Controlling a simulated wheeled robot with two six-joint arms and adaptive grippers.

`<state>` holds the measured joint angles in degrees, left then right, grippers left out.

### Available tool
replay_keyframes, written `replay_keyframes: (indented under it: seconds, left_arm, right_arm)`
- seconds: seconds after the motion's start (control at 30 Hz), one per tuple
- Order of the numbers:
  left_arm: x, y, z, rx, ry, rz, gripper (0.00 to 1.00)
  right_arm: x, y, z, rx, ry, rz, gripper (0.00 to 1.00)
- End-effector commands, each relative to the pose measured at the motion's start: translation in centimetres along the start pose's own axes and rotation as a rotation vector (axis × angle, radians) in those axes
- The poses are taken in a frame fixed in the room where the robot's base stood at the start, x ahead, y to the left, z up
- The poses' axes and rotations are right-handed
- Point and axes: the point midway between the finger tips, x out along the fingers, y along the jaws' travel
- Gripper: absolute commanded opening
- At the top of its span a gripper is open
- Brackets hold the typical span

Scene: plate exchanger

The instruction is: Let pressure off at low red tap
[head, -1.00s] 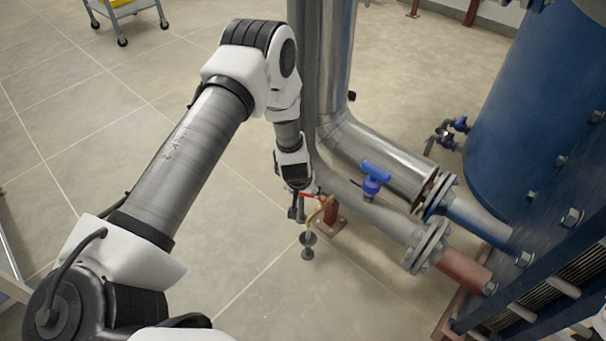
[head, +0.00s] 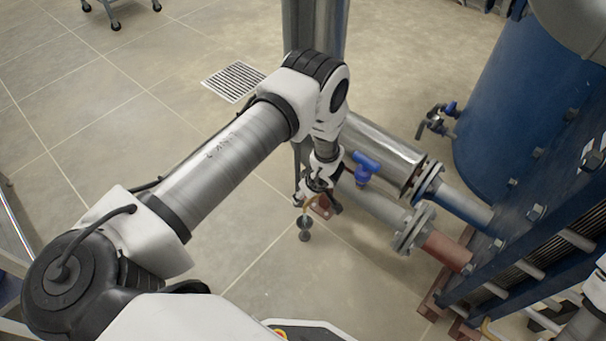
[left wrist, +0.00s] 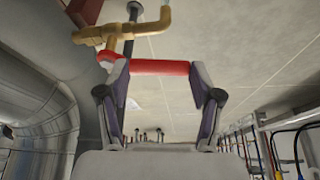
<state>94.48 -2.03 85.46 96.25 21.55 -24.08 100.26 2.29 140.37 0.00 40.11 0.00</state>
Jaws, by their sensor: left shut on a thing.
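The low tap's red handle (left wrist: 160,67) lies crosswise between the fingertips of my left gripper (left wrist: 158,76) in the left wrist view. The gripper is shut on it. The tap's brass body and bent pipe (left wrist: 128,33) show just beyond the fingers. In the head view my left gripper (head: 320,190) is low beside the steel pipes and hides most of the tap. The brass spout (head: 309,202) points down above a small dark funnel (head: 305,226) on the floor. My right gripper is not in view.
A blue-handled valve (head: 364,167) sits on the pipe close right of my left gripper. The blue tank (head: 500,125) and plate frame (head: 545,225) fill the right side. A floor grate (head: 234,81) lies at the back.

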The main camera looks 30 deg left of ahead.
Motion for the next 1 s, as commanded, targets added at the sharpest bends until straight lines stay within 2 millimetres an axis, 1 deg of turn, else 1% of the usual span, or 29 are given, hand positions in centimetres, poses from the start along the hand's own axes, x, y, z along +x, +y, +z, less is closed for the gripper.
replay_keyframes:
  seconds: [0.1, 0.33, 0.87, 0.9, 0.93, 0.97, 1.0]
  left_arm:
    - [-0.05, 0.02, 0.56, -0.064, -0.001, -0.028, 0.03]
    - [-0.24, 0.13, 0.96, -0.147, -0.002, -0.062, 0.03]
    - [-0.31, 0.14, 1.08, -0.175, -0.001, -0.074, 0.03]
    - [-0.31, 0.14, 1.08, -0.174, -0.001, -0.074, 0.76]
    - [-0.32, 0.15, 1.07, -0.174, -0.001, -0.074, 0.86]
    - [-0.32, 0.16, 1.06, -0.174, -0.001, -0.074, 0.91]
    - [-0.33, 0.17, 1.05, -0.174, -0.001, -0.073, 0.91]
  right_arm:
    - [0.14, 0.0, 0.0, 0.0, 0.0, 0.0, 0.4]
    - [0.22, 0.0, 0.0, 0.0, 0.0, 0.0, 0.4]
    - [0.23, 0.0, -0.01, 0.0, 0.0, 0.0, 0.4]
    - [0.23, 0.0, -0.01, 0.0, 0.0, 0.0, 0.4]
    - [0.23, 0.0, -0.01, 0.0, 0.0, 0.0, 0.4]
    - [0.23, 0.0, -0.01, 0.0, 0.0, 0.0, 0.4]
    - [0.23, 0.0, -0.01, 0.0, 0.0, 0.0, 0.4]
